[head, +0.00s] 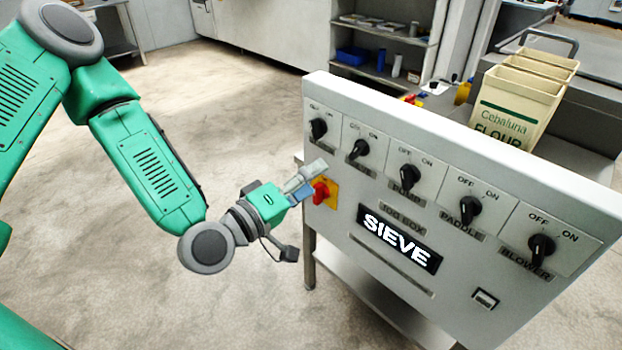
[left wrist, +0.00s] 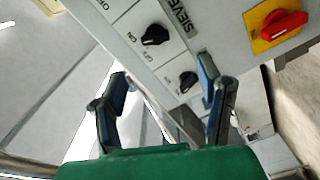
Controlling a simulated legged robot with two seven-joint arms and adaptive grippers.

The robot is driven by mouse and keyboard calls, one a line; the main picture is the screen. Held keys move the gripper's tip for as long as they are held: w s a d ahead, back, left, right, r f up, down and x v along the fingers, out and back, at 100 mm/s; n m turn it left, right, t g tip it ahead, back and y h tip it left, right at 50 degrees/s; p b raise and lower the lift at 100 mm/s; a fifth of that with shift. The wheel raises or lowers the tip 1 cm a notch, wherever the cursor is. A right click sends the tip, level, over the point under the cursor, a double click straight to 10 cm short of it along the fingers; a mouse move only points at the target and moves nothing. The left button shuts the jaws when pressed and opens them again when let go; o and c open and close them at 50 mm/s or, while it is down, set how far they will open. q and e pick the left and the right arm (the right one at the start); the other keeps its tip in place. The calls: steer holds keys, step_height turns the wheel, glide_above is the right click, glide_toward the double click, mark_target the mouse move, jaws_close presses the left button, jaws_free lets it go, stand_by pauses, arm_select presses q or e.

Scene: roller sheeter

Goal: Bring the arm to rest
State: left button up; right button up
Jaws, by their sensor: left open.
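My left arm (head: 148,165) is green and grey, comes in from the left in the head view and is bent at the elbow. My left gripper (head: 310,180) is at the left edge of a white control panel (head: 345,88), in front of the red rotary switch (head: 320,192) on its yellow plate. In the left wrist view its two dark fingers (left wrist: 162,90) stand apart with nothing between them. Black knobs (left wrist: 155,35) and the red switch (left wrist: 280,25) show beyond the fingers. I cannot tell whether a finger touches the panel. My right gripper is not in view.
The panel carries several black OFF/ON knobs (head: 410,175) and a black SIEVE sign (head: 399,238). Flour bags (head: 515,105) stand behind it at the right. A shelf with a blue bin (head: 352,56) is at the back. Open floor (head: 240,110) lies left of the panel.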

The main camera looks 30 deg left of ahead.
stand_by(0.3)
arm_select(q)
steer(key=s+d+f+m+g, duration=0.1)
steer(key=s+f+m+g, duration=0.2)
steer(key=s+f+g, duration=0.45)
steer(key=s+d+f+m+g, duration=0.2)
steer(key=s+f+m, duration=0.15)
steer(key=f, duration=0.75)
steer(key=s+a+f+m+g+y, duration=0.1)
steer(key=s+a+f+g+y, duration=0.2)
steer(key=s, duration=0.4)
steer(key=s+a+f+m+g+y, duration=0.2)
steer(key=s+a+f+g+y, duration=0.1)
steer(key=s+a+f, duration=0.2)
steer(key=s+a, duration=0.2)
steer(key=shift+s+f+g+b, duration=0.2)
steer(key=shift+s+g+b, duration=0.15)
steer(key=shift+b, duration=0.05)
steer(key=shift+w+a+m, duration=0.1)
steer(key=shift+w+m, duration=0.05)
steer(key=shift+m, duration=0.1)
